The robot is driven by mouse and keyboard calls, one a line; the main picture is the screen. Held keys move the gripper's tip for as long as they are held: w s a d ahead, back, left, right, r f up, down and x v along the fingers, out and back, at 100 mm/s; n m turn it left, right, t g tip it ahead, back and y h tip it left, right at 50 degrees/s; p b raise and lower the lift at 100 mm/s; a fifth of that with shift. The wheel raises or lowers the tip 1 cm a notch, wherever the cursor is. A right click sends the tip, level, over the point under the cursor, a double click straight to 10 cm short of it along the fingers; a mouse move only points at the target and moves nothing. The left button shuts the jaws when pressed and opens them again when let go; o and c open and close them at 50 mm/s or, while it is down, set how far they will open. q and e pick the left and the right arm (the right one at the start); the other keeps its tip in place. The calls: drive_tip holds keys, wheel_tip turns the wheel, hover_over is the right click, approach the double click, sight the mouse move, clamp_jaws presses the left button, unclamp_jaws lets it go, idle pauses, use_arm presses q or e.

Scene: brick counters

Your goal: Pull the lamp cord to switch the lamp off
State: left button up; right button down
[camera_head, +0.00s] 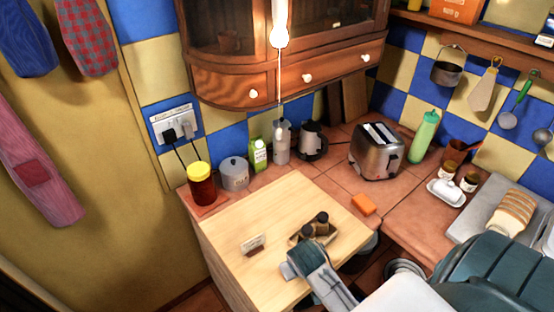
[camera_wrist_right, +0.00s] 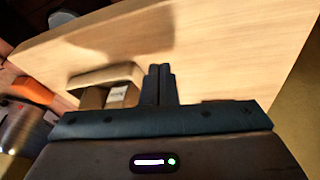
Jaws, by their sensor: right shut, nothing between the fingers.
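A lit white lamp (camera_head: 279,28) hangs at the top middle of the head view, in front of the wooden wall cabinet. Its thin pale cord (camera_head: 280,80) hangs straight down from it. The cord's lower end shows near the grey canister, where it is hard to make out. My right gripper (camera_head: 289,270) is low over the light wooden worktop, well below and apart from the cord. Its fingers also show in the right wrist view (camera_wrist_right: 158,85), closed together and empty. The lamp and cord are not in the right wrist view. My left gripper is not in view.
A wooden caddy with dark-topped shakers (camera_head: 314,228) stands close to my right gripper. A small card stand (camera_head: 252,244), an orange sponge (camera_head: 363,204) and a toaster (camera_head: 377,152) are nearby. The red jar (camera_head: 201,184) and canister (camera_head: 281,142) line the back. The worktop's left part is clear.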

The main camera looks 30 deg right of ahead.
drive_tip(key=w+d+r+m+h, duration=0.1)
drive_tip(key=w+d+r+m, duration=0.15)
drive_tip(key=w+r, duration=0.5)
drive_tip(key=w+d+r+m+h, duration=0.1)
drive_tip(key=w+d+r+m, duration=0.2)
drive_tip(key=w, duration=0.7)
drive_tip(key=w+d+r+m+h, duration=0.1)
drive_tip(key=w+r+m, duration=0.2)
drive_tip(key=r, duration=0.7)
drive_tip(key=w+r+m+h+p, duration=0.1)
drive_tip(key=w+r+m, duration=0.2)
drive_tip(key=w+r, duration=0.4)
wheel_tip(320, 180, up, 3)
drive_tip(key=shift+w+d+f+g, duration=0.1)
drive_tip(key=shift+w+d+g, duration=0.05)
drive_tip(key=shift+d+g, duration=0.25)
